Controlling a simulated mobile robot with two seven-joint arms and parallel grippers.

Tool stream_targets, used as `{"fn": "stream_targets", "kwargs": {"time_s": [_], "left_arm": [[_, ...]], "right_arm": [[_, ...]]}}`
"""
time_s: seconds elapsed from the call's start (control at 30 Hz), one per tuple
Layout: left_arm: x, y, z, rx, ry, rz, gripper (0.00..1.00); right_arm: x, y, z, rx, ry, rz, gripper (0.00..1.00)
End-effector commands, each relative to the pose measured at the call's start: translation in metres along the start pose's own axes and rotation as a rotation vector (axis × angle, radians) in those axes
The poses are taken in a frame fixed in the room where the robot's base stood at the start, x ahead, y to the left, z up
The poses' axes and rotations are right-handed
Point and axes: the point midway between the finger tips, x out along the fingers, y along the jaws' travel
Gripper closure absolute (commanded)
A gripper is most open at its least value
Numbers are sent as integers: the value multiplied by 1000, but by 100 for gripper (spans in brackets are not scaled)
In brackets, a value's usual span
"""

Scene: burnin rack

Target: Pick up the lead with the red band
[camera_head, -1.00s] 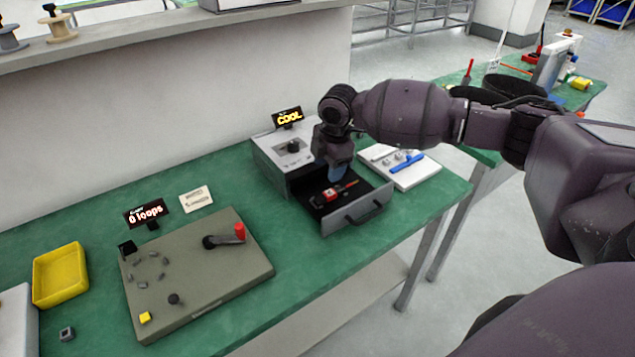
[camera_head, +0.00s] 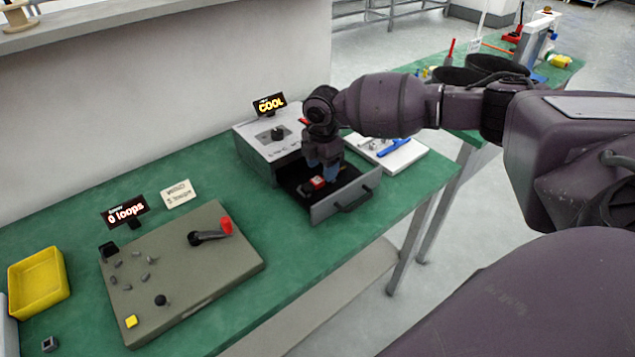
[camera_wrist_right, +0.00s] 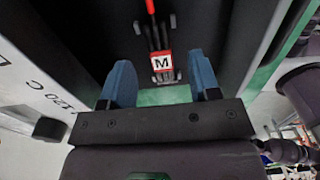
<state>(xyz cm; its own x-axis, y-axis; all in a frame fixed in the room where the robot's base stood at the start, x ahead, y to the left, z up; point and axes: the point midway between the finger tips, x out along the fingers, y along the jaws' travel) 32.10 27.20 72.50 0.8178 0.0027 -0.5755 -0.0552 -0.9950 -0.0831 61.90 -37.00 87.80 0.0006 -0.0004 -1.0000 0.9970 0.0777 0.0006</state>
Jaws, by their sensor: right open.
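A dark lead with a red part (camera_wrist_right: 150,6) and a red-edged white tag marked M (camera_wrist_right: 163,65) lies in the open black drawer (camera_head: 325,213). In the head view, its red and white piece (camera_head: 318,183) shows just below the right gripper's blue fingers. My right gripper (camera_head: 325,175) points down into the drawer. In the right wrist view, its blue fingers (camera_wrist_right: 162,82) are apart, with the tag appearing between and beyond them. I see nothing held, and I cannot tell the exact height gap. My left gripper is not in view.
The drawer belongs to a grey box (camera_head: 262,147) with a COOL display (camera_head: 269,104). A white tray (camera_head: 408,160) with a blue object is at its right. A grey board (camera_head: 190,280) with a red-knobbed crank and a yellow bin (camera_head: 38,283) are at left.

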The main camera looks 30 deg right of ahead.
Motion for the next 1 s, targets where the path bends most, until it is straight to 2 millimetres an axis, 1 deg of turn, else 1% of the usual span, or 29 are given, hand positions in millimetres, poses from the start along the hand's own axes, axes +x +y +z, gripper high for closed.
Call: {"fn": "stream_targets", "kwargs": {"time_s": [0.03, 0.1, 0.2, 0.3, 0.47, 0.57, 0.8, 0.83, 1.0], "left_arm": [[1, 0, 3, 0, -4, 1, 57], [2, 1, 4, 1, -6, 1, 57], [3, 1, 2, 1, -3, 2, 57], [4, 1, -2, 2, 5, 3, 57], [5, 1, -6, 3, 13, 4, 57], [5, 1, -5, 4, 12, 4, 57], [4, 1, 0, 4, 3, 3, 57], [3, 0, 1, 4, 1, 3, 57], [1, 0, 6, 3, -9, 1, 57]], "right_arm": [[10, 0, -2, 0, 1, -4, 44], [21, 0, -3, 0, 0, -5, 44], [31, 0, -3, 0, 0, -2, 44], [34, 0, -2, 0, 0, -1, 44], [33, 0, -2, 0, 0, 0, 44], [33, 0, -2, 0, 0, 0, 57], [33, 0, -2, 0, 0, 0, 94], [33, 0, -2, 0, 0, 0, 98], [32, 0, -2, 0, 0, 0, 98]]}}
